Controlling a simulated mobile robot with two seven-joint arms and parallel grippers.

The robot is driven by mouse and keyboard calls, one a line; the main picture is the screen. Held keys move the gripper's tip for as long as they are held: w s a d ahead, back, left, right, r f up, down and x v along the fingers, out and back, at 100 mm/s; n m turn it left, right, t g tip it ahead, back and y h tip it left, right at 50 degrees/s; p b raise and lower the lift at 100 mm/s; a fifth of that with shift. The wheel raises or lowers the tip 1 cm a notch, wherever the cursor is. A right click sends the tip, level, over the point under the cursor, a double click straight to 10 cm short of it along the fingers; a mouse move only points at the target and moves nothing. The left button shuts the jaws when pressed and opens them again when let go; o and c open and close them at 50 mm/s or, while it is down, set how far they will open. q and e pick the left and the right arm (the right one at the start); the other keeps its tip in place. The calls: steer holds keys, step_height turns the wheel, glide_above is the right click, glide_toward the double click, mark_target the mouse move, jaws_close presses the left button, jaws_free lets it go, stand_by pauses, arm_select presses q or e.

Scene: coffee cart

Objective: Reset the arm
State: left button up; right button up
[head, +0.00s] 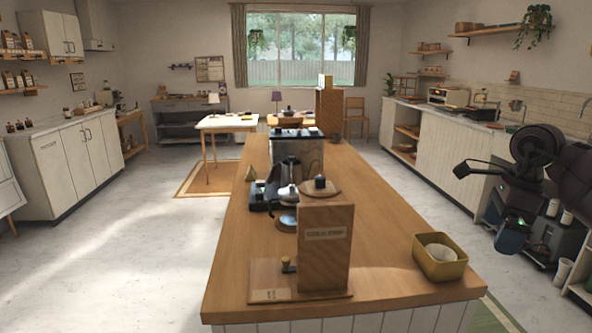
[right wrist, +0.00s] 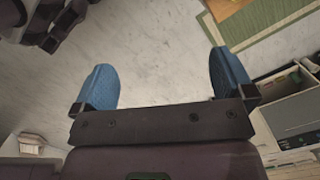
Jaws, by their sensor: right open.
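My right arm comes in at the right edge of the head view and hangs down beside the counter. Its right gripper (head: 512,237) hangs low over the floor, to the right of the wooden island counter (head: 400,295). In the right wrist view the two blue fingers of the right gripper (right wrist: 163,82) stand wide apart, with only pale floor (right wrist: 160,35) between them. The gripper is open and empty. My left gripper and left arm are not in the head view.
The island holds a yellow box (head: 440,260), a wooden stand (head: 326,250) and a kettle (head: 287,180). Right cabinets (head: 430,150) run along the wall. In the right wrist view a grey bin (right wrist: 300,112) stands right of the fingers and a green-edged mat (right wrist: 270,35) lies above.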

steer(key=w+a+r+m+t+y, duration=0.2)
steer(key=a+r+m+t+y, duration=0.25)
steer(key=a+y, duration=0.45)
steer(key=w+a+r+m+t+y, duration=0.25)
steer(key=a+r+m+y, duration=0.2)
steer(key=a+y, duration=0.4)
steer(key=s+d+f+m+t+h, duration=0.1)
steer(key=s+f+m+t+h, duration=0.3)
steer(key=f+m, duration=0.55)
steer(key=s+d+f+m+t+h, duration=0.1)
steer(key=d+f+m+t+h, duration=0.1)
steer(key=f+m+h, duration=0.55)
steer(key=s+d+f+m+t+h, duration=0.1)
steer(key=s+f+m+t+h, duration=0.25)
steer(key=f+m, duration=0.8)
steer(key=s+f+m+g+h, duration=0.2)
steer(key=s+f+m, duration=0.3)
steer(key=s+f, duration=0.4)
steer(key=s+d+f+m+g+h+p, duration=0.1)
steer(key=s+f+m+g, duration=0.3)
steer(key=s+f, duration=0.5)
steer(key=s+m, duration=0.1)
steer(key=s, duration=0.6)
steer(key=shift+s+d+f+h, duration=0.25)
steer(key=shift+s+f+h, duration=0.05)
steer(key=shift+f+h, duration=0.05)
